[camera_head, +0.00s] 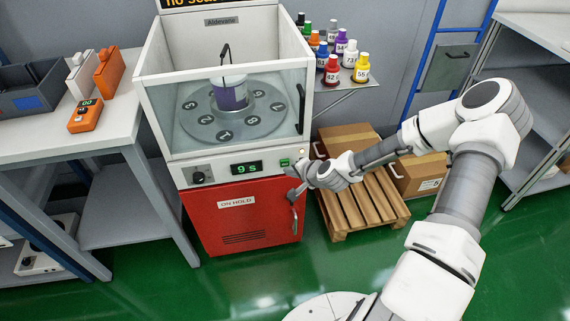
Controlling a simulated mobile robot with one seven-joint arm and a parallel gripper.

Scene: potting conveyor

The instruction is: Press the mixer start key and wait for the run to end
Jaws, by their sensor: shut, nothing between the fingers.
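The mixer (153,104) is a white cabinet with a clear front window over a red lower door. Inside, a purple-and-white container (231,95) stands on a round grey turntable (247,132) with numbered spots. The control strip has a black knob (198,177), a display (246,168) reading "9 s" in green, and a small lit green key (285,162). My gripper (291,172) is shut and empty, at the strip's right end, just below and right of the green key. I cannot tell whether it touches the panel.
The red door (237,220) bears an "ON HOLD" label. Several coloured bottles (332,69) stand on a shelf at right. A cardboard box (346,140) sits on a wooden pallet (374,208). A table (62,136) with bins stands at left. Green floor is clear in front.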

